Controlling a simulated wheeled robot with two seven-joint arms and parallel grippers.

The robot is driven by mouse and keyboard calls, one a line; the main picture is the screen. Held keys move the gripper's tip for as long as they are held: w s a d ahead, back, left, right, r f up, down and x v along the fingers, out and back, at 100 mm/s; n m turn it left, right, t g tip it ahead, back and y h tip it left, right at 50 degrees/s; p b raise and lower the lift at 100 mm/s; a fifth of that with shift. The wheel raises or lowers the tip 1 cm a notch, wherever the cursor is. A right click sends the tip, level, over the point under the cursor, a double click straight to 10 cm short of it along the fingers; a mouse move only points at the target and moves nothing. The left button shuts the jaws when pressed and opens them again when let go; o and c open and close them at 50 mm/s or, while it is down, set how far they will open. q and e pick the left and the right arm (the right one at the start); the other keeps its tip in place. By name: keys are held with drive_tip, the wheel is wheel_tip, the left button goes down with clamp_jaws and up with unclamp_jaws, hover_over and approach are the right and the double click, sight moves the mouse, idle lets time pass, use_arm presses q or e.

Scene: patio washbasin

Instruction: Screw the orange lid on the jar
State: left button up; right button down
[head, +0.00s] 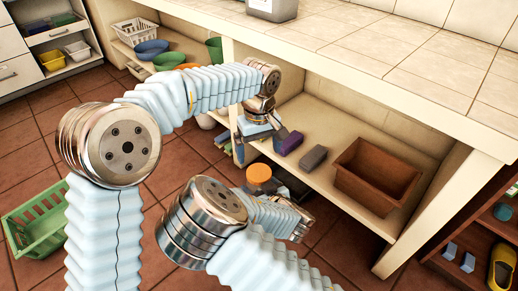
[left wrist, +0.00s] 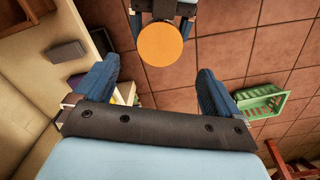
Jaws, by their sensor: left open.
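The orange lid (head: 258,173) shows from above as a flat disc, and it also shows in the left wrist view (left wrist: 160,45). It sits over the fingers of my right gripper (left wrist: 162,20), which are closed around what is under it. The jar is hidden beneath the lid, so how the lid sits on it cannot be told. My left gripper (head: 262,150) is open and empty, just above and behind the lid in the head view. In the left wrist view its blue fingers (left wrist: 157,82) are spread wide, with the lid beyond them, apart from both.
The tiled counter (head: 350,45) has a lower shelf (head: 335,185) with a brown bin (head: 377,177), a purple block (head: 291,143) and a grey block (head: 313,157) close to my left gripper. A green basket (head: 38,220) stands on the floor at left.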

sight(259, 172)
use_arm(q)
drive_tip(key=shift+f, duration=4.05)
drive_tip(key=c, duration=1.1)
drive_tip(key=m, duration=0.6)
drive_tip(key=shift+m, duration=0.3)
